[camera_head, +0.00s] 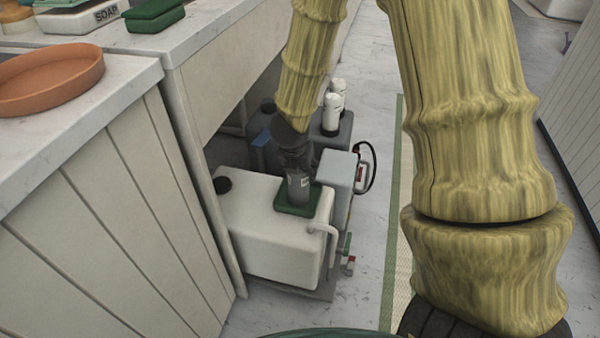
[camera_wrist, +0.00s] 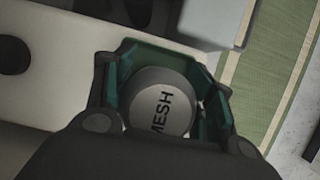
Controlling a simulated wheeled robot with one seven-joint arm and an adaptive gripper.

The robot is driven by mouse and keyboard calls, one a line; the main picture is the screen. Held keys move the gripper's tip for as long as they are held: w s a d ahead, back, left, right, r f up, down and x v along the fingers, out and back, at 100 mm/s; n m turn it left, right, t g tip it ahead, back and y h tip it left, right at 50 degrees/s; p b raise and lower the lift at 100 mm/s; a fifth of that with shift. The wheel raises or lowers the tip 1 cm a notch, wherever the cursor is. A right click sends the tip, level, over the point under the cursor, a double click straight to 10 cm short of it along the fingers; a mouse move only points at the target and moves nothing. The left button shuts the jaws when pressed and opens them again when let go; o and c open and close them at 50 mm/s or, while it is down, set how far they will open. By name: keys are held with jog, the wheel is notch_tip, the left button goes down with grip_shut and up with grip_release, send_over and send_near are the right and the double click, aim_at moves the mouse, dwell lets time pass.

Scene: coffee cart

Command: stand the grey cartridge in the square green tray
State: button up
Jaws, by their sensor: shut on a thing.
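The grey cartridge (camera_head: 299,188) is upright between the fingers of my gripper (camera_head: 297,168), which is shut on it. Its round top, marked MESH, faces the wrist camera (camera_wrist: 158,103). The square green tray (camera_head: 296,211) sits on top of a white tank, and the cartridge's lower end is within its outline. In the wrist view the tray's green walls (camera_wrist: 201,88) show around the cartridge. The cartridge's foot is hidden by the tray rim, so I cannot tell whether it touches the tray floor.
The white tank (camera_head: 262,238) has a black cap and a pale handle or pipe. Behind it are a grey container with white bottles (camera_head: 331,113) and a grey box (camera_head: 337,168) with a black hose. The counter panel (camera_head: 110,200) stands close on the left.

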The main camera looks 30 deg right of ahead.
jog(key=o, duration=1.2)
jog(key=shift+r, duration=0.15)
jog(key=p+v, duration=0.5)
jog(key=v, duration=0.7)
jog(key=shift+s, duration=0.1)
